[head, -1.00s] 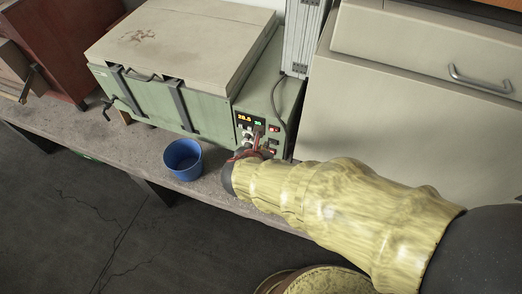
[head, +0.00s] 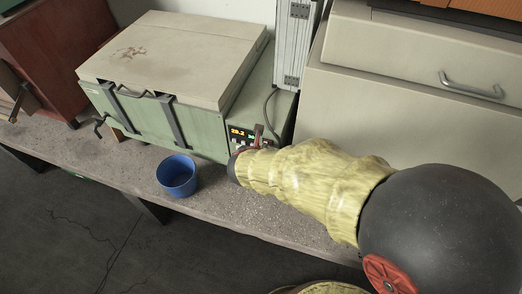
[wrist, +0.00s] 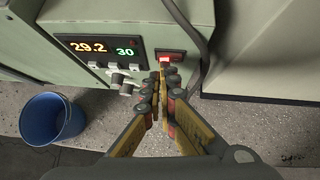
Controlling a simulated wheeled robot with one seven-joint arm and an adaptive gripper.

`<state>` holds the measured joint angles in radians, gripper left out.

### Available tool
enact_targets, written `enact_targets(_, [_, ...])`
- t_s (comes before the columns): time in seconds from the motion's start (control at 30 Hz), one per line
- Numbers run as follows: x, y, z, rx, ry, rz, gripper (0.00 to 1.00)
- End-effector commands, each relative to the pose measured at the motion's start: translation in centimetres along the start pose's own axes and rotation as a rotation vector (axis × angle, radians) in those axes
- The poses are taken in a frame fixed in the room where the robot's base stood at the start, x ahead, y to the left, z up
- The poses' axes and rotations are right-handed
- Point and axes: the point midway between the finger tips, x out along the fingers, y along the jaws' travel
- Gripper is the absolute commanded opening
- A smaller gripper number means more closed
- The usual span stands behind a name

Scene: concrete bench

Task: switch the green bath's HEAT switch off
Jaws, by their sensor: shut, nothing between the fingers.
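The green bath (head: 205,132) sits on the bench with a tan lid, and its control panel is on the right end of its front. In the wrist view its display (wrist: 100,48) reads 29.2 and 30. A red switch (wrist: 171,56) with a bright patch is right of the display; its label is not readable. My gripper (wrist: 162,72) is shut and empty, its fingertips just below and in front of this switch, hiding part of that area. Whether they touch it I cannot tell. In the head view my gripper (head: 258,132) partly covers the panel.
Small knobs (wrist: 118,79) sit under the display, left of my fingers. A dark cable (wrist: 188,25) runs down close on the right. A blue bucket (head: 177,178) stands on the bench (head: 222,196) in front of the bath. A beige cabinet (head: 385,110) stands to the right.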

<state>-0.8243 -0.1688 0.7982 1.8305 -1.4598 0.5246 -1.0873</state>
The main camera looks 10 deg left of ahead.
Motion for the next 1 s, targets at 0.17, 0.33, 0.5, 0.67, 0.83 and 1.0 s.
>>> enact_targets(0.17, [0.3,0.2,0.4,0.032,0.001,-0.034,0.0])
enact_targets(0.33, [0.5,0.2,0.6,0.056,-0.001,-0.055,0.0])
enact_targets(0.5, [0.5,0.2,0.6,0.055,-0.001,-0.054,0.0])
enact_targets(0.67, [0.4,-0.3,0.4,0.055,0.0,-0.055,0.0])
enact_targets(0.83, [0.2,-1.0,0.3,0.055,-0.001,-0.054,0.0])
enact_targets(1.0, [0.2,-1.3,0.2,0.055,0.0,-0.054,0.0])
